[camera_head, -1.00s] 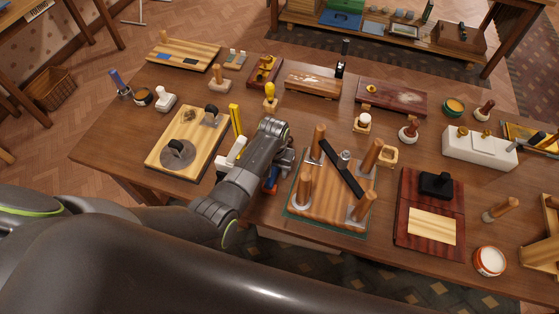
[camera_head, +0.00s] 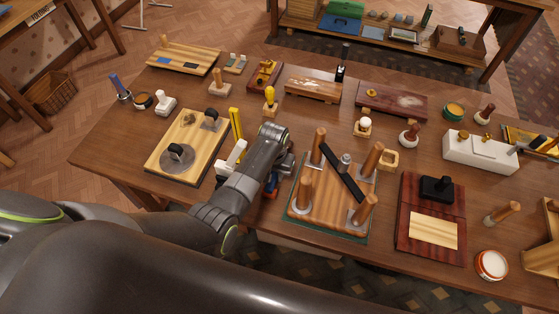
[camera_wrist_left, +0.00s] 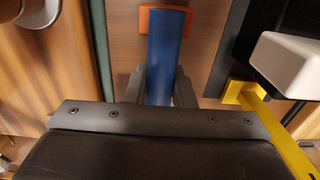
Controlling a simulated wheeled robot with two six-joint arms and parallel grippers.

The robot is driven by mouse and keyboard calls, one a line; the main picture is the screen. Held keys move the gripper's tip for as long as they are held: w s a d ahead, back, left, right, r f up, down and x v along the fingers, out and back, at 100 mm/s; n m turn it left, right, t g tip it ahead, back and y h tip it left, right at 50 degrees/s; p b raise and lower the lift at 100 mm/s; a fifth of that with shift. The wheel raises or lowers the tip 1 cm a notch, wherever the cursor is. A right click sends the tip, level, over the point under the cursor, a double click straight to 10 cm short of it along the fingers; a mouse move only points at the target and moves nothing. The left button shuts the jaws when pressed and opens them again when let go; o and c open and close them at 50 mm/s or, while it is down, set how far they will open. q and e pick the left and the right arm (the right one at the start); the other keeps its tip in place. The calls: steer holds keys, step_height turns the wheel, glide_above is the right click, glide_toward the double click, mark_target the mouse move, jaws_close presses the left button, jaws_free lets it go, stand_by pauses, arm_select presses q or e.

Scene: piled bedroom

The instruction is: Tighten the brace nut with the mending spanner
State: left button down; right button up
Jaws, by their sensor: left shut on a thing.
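My left gripper (camera_head: 276,168) is low over the table, just left of the brace board. In the left wrist view its fingers (camera_wrist_left: 157,88) are shut on a blue bar (camera_wrist_left: 166,50) with an orange-red end, which may be the mending spanner. In the head view my wrist hides most of this tool. The brace board (camera_head: 318,216) is striped wood on a green mat (camera_head: 290,212), with several upright wooden posts. A black brace bar (camera_head: 341,172) lies diagonally across it, with a silver nut or bolt (camera_head: 346,160) beside its middle. My right gripper is out of view.
A yellow upright piece (camera_head: 235,122) and a white block (camera_head: 236,153) stand close left of my gripper. A wooden board with a grey disc (camera_head: 177,155) lies further left. A dark red board (camera_head: 431,258) lies right of the brace board. Small tools crowd the back.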

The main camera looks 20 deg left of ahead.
arm_select(q)
step_height(320, 180, up, 5)
steer(key=p, duration=0.5)
steer(key=shift+r+p, duration=0.1)
steer(key=shift+p, duration=0.25)
steer(key=shift+r, duration=0.9)
step_height(320, 180, up, 12)
stand_by(0.6)
steer(key=shift+f, duration=0.1)
